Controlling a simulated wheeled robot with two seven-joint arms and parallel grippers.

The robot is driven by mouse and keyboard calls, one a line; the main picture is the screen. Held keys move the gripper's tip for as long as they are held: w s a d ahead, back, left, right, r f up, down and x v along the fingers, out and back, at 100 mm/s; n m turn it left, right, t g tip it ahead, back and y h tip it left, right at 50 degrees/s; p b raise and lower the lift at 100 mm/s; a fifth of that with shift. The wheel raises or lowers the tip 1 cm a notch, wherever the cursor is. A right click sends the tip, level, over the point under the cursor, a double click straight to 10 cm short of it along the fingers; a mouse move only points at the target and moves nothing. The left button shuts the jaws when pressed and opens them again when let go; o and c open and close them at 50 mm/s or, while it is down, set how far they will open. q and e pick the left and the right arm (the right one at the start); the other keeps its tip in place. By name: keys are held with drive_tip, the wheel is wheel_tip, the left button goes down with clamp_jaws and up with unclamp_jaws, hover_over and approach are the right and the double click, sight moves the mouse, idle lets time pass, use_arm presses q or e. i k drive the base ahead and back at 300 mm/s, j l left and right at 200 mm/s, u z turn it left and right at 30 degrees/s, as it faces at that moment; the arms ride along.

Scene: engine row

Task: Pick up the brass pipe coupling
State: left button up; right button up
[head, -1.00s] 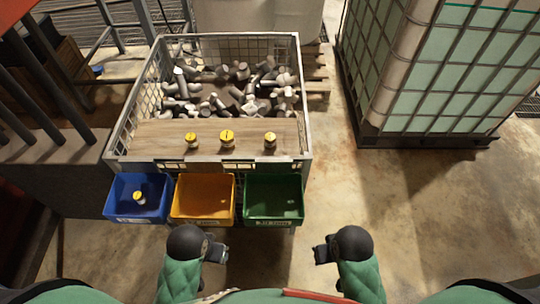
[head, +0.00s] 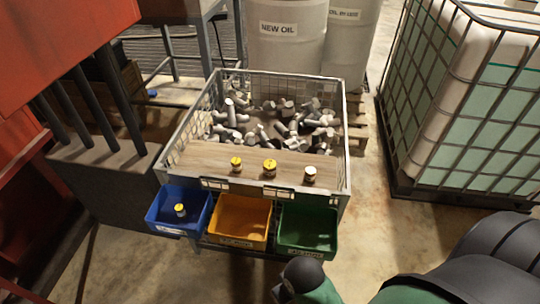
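Three small cylinders stand on the wooden board at the front of the wire cage: a left one with a yellow top (head: 236,164), a larger middle one with a yellow top (head: 269,168), and a right one with a paler top (head: 310,175). A fourth small yellow-topped cylinder (head: 180,210) stands in the blue bin (head: 164,222). They are too small to tell which is the brass pipe coupling. My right gripper (head: 280,293) is at the bottom edge, below and apart from the bins, mostly cut off; its fingers cannot be made out. My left gripper is out of view.
A yellow bin (head: 240,236) and a green bin (head: 306,242) hang beside the blue one and look empty. The wire cage (head: 342,150) holds many grey cylinders behind the wooden board (head: 210,158). A caged tank (head: 455,130) stands right; open floor lies between.

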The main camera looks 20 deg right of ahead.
sight(309, 177)
drive_tip(key=l+u, duration=0.3)
drive_tip(key=u, duration=0.2)
drive_tip(key=l+u, duration=0.3)
drive_tip(key=u, duration=0.15)
drive_tip(key=k+l+u, duration=0.1)
drive_tip(key=l+u, duration=0.2)
drive_tip(key=u, duration=0.2)
drive_tip(key=k+l+u, duration=0.1)
drive_tip(key=l+u, duration=0.15)
drive_tip(key=u, duration=0.25)
drive_tip(key=k+l+u, duration=0.2)
drive_tip(key=u, duration=0.3)
drive_tip(key=k+l+u, duration=0.15)
drive_tip(key=u, duration=0.3)
drive_tip(key=k+u, duration=0.2)
drive_tip(key=u, duration=0.3)
drive_tip(key=k+u, duration=0.25)
drive_tip(key=k, duration=0.45)
drive_tip(key=k+z, duration=0.3)
drive_tip(key=z, duration=0.15)
drive_tip(key=k+l+z, duration=0.2)
drive_tip(key=z, duration=0.25)
drive_tip(key=k+l+z, duration=0.25)
drive_tip(key=z, duration=0.15)
